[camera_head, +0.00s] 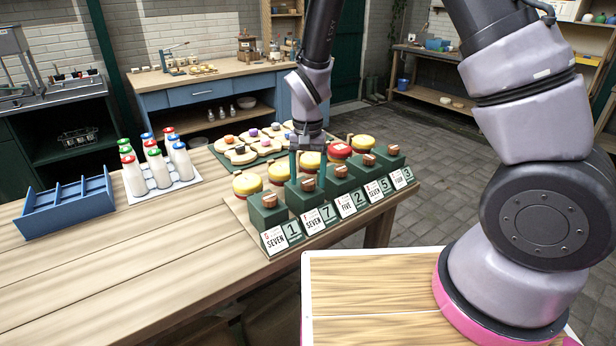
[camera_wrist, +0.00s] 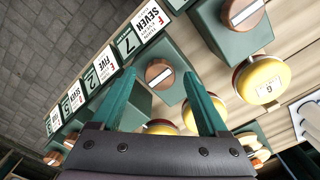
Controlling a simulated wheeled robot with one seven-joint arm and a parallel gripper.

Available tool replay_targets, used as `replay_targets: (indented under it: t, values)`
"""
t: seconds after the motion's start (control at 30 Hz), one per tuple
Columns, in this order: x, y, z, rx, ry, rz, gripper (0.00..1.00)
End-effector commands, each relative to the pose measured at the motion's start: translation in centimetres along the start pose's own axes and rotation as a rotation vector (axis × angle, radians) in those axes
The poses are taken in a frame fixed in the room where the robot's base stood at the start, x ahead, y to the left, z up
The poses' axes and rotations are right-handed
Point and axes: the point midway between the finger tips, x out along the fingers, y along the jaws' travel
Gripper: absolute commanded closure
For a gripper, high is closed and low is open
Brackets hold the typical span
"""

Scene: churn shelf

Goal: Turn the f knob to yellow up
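A row of green blocks with round wooden knobs stands on a board at the table's right edge. Behind them are thick discs. Four show yellow tops, such as the nearest disc (camera_head: 247,183); the fourth disc (camera_head: 338,150) shows red. Each block has cards in front; their small letters are too fine for me to read surely. My gripper (camera_head: 307,176) points down at the second block. In the wrist view its green fingers (camera_wrist: 158,76) are spread on either side of the SEVEN/7 knob (camera_wrist: 160,73), whose pale slot shows. I see no clear contact.
A blue divided rack (camera_head: 68,208) and a tray of capped white bottles (camera_head: 155,170) stand at left. A green mat with flat pieces (camera_head: 240,155) lies behind the discs. Neighbouring blocks and discs sit close to my fingers. The table's front left is clear.

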Motion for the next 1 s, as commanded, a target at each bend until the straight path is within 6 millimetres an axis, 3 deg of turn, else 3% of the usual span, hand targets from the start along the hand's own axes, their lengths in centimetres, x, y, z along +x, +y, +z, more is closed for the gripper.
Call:
replay_targets:
  t: [0.37,0.8,1.0]
  values:
    - [-0.6,0.0,0.0,-0.002,0.001,-0.001,0.24]
    - [-8.7,-0.1,0.0,-0.001,0.002,-0.003,0.24]
    - [-10.6,0.0,0.0,0.0,0.0,0.0,0.24]
